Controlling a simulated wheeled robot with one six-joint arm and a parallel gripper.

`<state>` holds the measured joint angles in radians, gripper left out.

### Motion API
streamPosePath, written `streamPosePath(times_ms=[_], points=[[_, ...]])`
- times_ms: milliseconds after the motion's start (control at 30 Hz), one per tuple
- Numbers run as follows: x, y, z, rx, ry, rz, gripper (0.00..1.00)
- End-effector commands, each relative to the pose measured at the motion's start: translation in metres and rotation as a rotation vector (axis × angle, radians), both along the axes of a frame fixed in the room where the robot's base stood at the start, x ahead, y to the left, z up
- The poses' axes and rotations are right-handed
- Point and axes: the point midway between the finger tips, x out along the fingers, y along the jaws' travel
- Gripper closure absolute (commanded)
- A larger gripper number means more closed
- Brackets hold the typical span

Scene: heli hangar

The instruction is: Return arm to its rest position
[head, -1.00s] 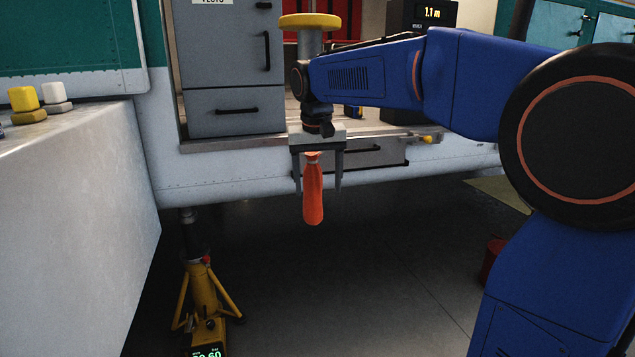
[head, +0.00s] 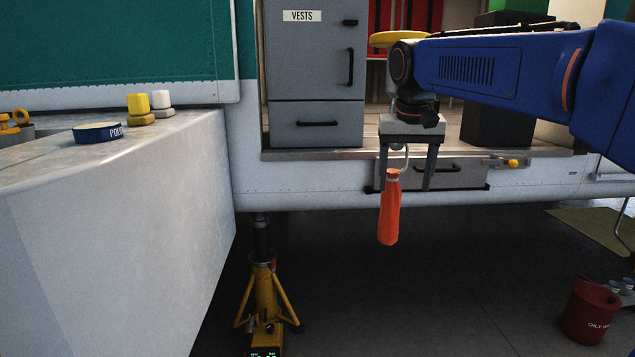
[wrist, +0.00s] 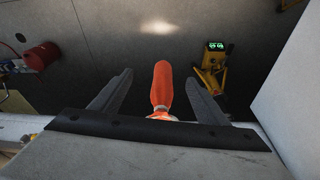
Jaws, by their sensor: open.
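My gripper (head: 407,185) points down in front of the vehicle's open side, below my blue forearm. Its two dark fingers are spread apart. An orange bottle-shaped object (head: 389,215) hangs upright at the fingers, overlapping the left one in the head view. A pale curved loop shows at its top; I cannot tell what it hangs from. In the wrist view the orange object (wrist: 162,88) lies between the fingers, with a gap on each side. My arm is stretched out from the right of the head view.
A grey cabinet labelled VESTS (head: 316,70) and a drawer (head: 455,174) stand behind. A pale counter (head: 120,205) with a blue tape roll (head: 98,132) is at left. A yellow jack (head: 266,295) and red can (head: 590,312) stand on the floor, with clear floor between.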

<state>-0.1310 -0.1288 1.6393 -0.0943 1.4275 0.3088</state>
Motion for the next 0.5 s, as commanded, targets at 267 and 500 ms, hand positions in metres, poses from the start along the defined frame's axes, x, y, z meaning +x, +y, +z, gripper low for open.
streamPosePath(times_ms=[267,500], points=[[-0.082,-0.019,-0.043,0.012,-0.048,0.053,0.31],[-0.153,-0.031,-0.096,0.017,-0.093,0.099,0.31]])
